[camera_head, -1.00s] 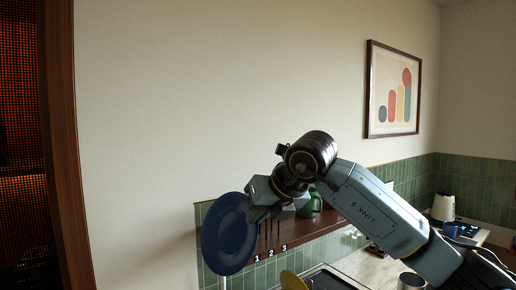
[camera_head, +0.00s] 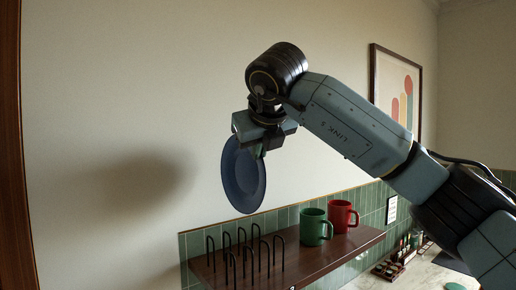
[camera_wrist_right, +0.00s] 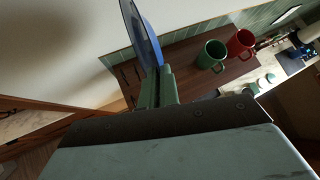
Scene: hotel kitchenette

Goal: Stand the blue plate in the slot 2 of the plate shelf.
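The blue plate (camera_head: 243,180) hangs on edge, upright, in the air above the left part of the wall shelf. My right gripper (camera_head: 258,150) is shut on its upper right rim. The plate also shows edge-on in the right wrist view (camera_wrist_right: 145,38), between the green fingers (camera_wrist_right: 158,88). The plate shelf is a row of black wire dividers (camera_head: 240,262) on a dark wooden board (camera_head: 325,255). The plate's lower edge is apart from the dividers. The slot numbers cannot be read now. My left gripper is not in view.
A green mug (camera_head: 313,228) and a red mug (camera_head: 341,216) stand on the board to the right of the dividers. A green tiled wall and a cream wall lie behind. A framed picture (camera_head: 396,90) hangs at the right. A counter (camera_head: 430,275) with small items lies below.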

